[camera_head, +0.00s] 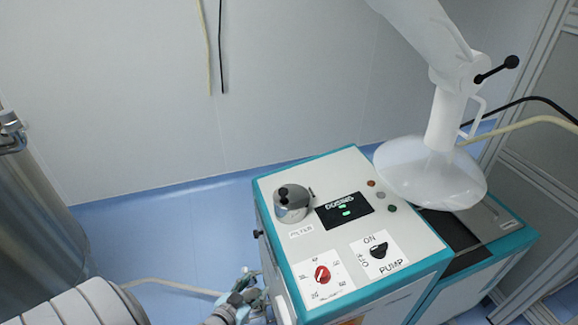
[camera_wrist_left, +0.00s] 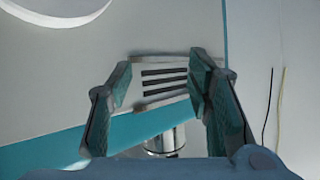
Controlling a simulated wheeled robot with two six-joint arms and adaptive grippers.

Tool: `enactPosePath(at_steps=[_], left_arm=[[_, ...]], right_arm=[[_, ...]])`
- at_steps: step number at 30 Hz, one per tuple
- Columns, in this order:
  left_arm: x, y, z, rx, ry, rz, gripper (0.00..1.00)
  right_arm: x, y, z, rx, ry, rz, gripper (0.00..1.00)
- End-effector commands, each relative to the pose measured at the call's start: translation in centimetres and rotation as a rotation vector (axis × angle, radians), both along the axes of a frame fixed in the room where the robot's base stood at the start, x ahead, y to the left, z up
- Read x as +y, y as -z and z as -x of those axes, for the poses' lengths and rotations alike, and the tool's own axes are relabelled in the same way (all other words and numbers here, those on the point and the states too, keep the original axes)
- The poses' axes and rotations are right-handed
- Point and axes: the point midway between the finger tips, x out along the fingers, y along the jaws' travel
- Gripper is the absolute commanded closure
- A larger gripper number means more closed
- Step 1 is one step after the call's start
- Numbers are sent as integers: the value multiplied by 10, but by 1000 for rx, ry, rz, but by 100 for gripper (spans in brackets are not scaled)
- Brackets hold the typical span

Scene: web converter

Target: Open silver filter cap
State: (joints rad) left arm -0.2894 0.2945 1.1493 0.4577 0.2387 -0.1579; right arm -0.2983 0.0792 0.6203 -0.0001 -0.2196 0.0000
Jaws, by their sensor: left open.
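The silver filter cap (camera_head: 292,208) is a short round metal cap with a black knob, on the top panel of the teal-edged white machine (camera_head: 340,165), above the label FILTER. My left gripper (camera_head: 250,291) is low at the machine's front left side, below and apart from the cap, partly cut off by the lower edge. In the left wrist view my left gripper (camera_wrist_left: 162,80) is open, with nothing between its fingers. A vented white panel lies beyond it. A silver cylinder (camera_wrist_left: 163,140) shows low there; I cannot tell whether it is the filter.
The top panel also carries a dosing display (camera_head: 344,210), a red-handled switch (camera_head: 322,274), a black pump switch (camera_head: 379,250) and small buttons. A white extraction hood (camera_head: 430,175) hangs over the right. A steel tank (camera_head: 35,225) stands left, with blue floor between.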

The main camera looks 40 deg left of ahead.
Motion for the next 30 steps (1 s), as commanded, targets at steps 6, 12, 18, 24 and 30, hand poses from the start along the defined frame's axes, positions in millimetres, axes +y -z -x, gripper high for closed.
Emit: enactPosePath(at_steps=[6, 12, 18, 24, 30], left_arm=[[20, -199, -64, -419, -11, -4, 54], [26, -211, -91, -466, -18, -1, 54], [37, -205, -144, -464, -20, -2, 54], [44, -204, -186, -462, -21, -1, 54], [48, -205, -205, -458, -21, -1, 54]], right_arm=[[0, -61, 3, 4, 0, 0, 60], [0, -57, 2, 3, 0, 0, 60], [0, -37, 2, 3, 0, 0, 60], [0, -18, 2, 3, 0, 0, 60], [0, -10, 1, 2, 0, 0, 60]])
